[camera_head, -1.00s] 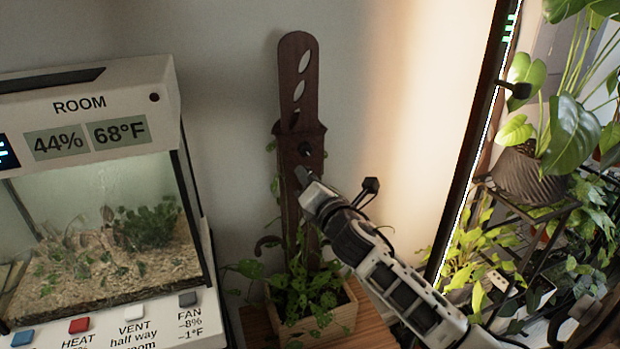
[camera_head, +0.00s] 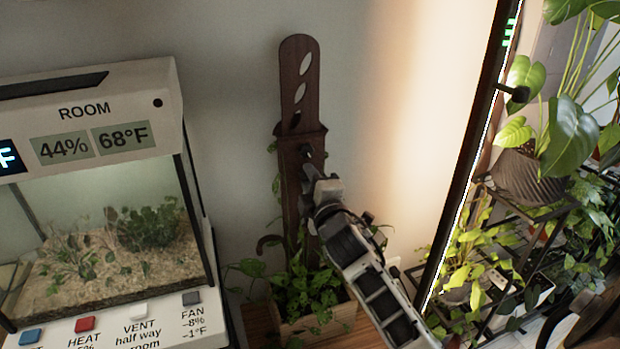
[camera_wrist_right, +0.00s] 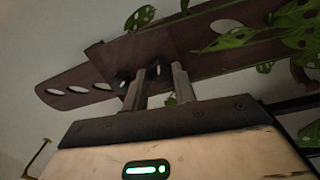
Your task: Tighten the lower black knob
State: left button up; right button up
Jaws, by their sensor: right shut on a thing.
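A brown wooden plant support (camera_head: 291,205) with leaf-shaped cutouts stands upright against the wall. One black knob (camera_head: 305,152) shows on its collar, just above my right gripper (camera_head: 315,178). In the right wrist view this upper knob (camera_wrist_right: 123,76) lies outside the fingers. The lower black knob (camera_wrist_right: 153,70) shows in the right wrist view between the fingertips of my right gripper (camera_wrist_right: 158,78), which is shut on it. In the head view the gripper hides the lower knob. My left gripper is in neither view.
A wooden planter (camera_head: 315,322) with trailing leaves stands at the support's foot. A white-framed terrarium (camera_head: 105,200) with labelled buttons is at left. A dark frame edge (camera_head: 470,160) and potted plants (camera_head: 535,175) are at right.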

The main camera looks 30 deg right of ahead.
jog(key=shift+m+h+p, duration=0.5)
jog(key=shift+m+p, duration=0.95)
jog(key=shift+m, duration=2.95)
jog(key=o, duration=1)
jog(key=v, duration=0.7)
jog(key=shift+s+r, duration=0.2)
jog(key=shift+s, duration=0.05)
